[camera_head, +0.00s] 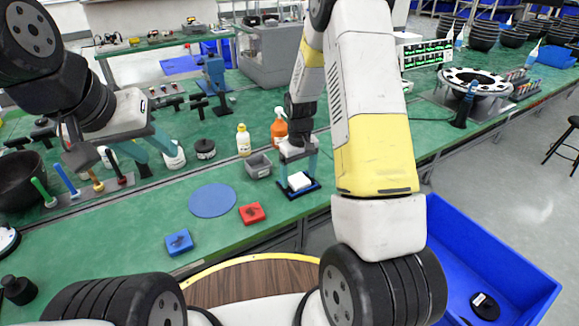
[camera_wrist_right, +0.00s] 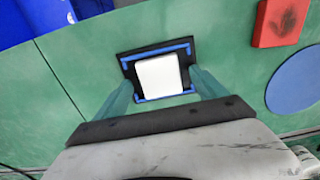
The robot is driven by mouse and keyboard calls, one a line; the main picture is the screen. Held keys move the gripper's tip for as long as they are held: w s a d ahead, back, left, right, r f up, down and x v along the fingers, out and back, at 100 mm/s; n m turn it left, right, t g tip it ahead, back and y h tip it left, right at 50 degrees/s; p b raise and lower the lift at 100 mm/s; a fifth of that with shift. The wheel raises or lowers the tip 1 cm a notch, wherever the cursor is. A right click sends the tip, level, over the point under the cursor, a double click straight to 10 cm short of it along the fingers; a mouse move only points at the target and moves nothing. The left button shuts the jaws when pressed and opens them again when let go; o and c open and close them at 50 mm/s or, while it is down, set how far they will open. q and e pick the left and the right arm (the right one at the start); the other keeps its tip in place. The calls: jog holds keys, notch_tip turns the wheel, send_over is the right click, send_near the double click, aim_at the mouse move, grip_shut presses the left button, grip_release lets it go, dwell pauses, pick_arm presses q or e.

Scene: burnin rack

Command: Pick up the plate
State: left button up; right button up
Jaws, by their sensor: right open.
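A small white square plate (camera_head: 299,181) lies on a black holder (camera_head: 298,192) with blue edging near the table's front edge. In the right wrist view the plate (camera_wrist_right: 158,76) sits inside the blue edging of the holder (camera_wrist_right: 150,53). My right gripper (camera_head: 298,169) is open above the plate. In the right wrist view its two teal fingers (camera_wrist_right: 163,82) are spread on either side of the plate; I cannot tell whether they touch it. My left gripper (camera_head: 161,164) is open and empty over the left part of the table.
A blue disc (camera_head: 212,200), a red block (camera_head: 252,213) and a blue block (camera_head: 179,242) lie left of the holder. A grey bin (camera_head: 258,165), a yellow-white bottle (camera_head: 243,140) and an orange spray bottle (camera_head: 279,128) stand behind. A blue crate (camera_head: 500,262) is at the lower right.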

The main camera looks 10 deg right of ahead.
jog(key=shift+f, duration=0.35)
jog(key=c, duration=1.4)
jog(key=shift+c, duration=0.2)
jog(key=shift+r, duration=0.1)
